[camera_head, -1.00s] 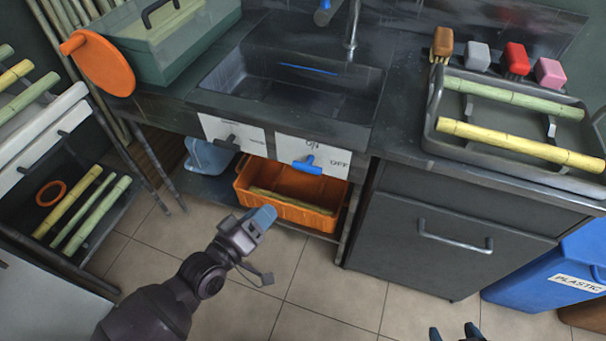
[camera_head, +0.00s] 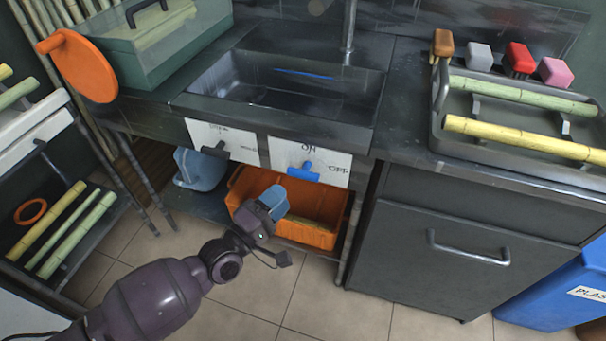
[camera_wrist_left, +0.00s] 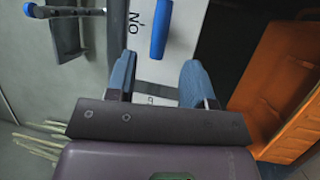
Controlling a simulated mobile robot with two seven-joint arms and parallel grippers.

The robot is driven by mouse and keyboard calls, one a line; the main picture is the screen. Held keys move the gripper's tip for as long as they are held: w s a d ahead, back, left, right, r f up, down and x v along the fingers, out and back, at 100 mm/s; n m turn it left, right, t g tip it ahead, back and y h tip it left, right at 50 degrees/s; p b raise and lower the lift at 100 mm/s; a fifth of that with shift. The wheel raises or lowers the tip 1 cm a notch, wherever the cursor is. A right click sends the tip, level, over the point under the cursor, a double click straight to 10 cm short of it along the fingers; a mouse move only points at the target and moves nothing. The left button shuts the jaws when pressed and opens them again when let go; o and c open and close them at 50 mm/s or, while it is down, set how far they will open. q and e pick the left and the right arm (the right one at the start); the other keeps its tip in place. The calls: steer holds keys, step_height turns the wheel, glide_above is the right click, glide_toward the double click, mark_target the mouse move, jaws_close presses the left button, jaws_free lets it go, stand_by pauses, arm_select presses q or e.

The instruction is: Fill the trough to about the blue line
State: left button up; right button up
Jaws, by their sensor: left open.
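The trough (camera_head: 240,95) is a dark grey sink basin with a blue line (camera_head: 305,74) on its back wall. I see no clear sign of water in it. A tap (camera_head: 349,25) stands behind it, cut by the top edge. Below the basin, a blue lever (camera_head: 304,171) sits on a white panel (camera_head: 338,164) marked ON and OFF. The lever also shows in the left wrist view (camera_wrist_left: 161,30), ahead of the fingers. My left gripper (camera_head: 273,200) is open and empty, below the lever and apart from it. My right gripper is out of view.
A second white panel with a black lever (camera_head: 215,150) is left of the blue lever. An orange crate (camera_head: 320,238) and a blue jug (camera_head: 200,170) stand on the shelf below. A grey tray (camera_head: 437,140) with canes lies on the right counter. The floor in front is clear.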

mark_target(304, 171)
arm_select(q)
steer(key=x, duration=0.8)
steer(key=shift+w+d+b, duration=0.15)
steer(key=shift+w+b, duration=0.05)
steer(key=shift+b, duration=0.2)
steer(key=shift+r, duration=0.1)
steer(key=c, duration=0.9)
